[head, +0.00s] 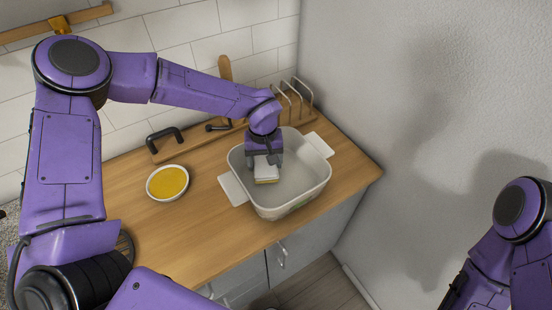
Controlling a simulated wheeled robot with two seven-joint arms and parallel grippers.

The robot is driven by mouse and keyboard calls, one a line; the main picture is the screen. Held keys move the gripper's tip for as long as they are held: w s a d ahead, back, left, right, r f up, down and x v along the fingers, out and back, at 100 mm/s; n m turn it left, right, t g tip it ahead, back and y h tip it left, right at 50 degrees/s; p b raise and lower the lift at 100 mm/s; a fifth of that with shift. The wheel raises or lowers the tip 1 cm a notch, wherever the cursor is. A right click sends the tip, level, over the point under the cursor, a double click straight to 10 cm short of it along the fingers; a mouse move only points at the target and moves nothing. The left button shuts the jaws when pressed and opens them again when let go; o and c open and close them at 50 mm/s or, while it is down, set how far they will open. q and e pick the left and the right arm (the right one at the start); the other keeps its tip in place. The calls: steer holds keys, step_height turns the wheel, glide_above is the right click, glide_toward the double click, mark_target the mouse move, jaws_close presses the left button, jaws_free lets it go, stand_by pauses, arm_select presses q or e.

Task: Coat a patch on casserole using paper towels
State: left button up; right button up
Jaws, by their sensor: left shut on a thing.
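The casserole (306,198) is a pale, deep rectangular dish with a flat handle at each end. It stands on the wooden counter near its right end. My left gripper (266,164) reaches down into the casserole and is shut on the paper towels (266,172), a small white folded pad. The pad's lower edge looks yellow. I cannot tell whether the pad touches the casserole's inside. A white bowl (150,193) of yellow liquid (168,182) stands to the left of the casserole. My right arm shows at the lower right, but its gripper is out of view.
The wooden counter (180,232) runs along a tiled wall. A wooden rack with metal loops (293,98) stands behind the casserole. A board with a black handle (165,138) lies at the back. The grey wall (400,120) bounds the right side. Counter in front of the bowl is clear.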

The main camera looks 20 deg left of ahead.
mark_target(264, 162)
arm_select(q)
step_height(264, 162, up, 3)
steer(key=shift+s+f+p, duration=0.15)
steer(key=shift+f+p, duration=0.05)
steer(key=shift+p, duration=0.8)
steer(key=shift+r+p, duration=0.45)
steer(key=shift+r, duration=0.4)
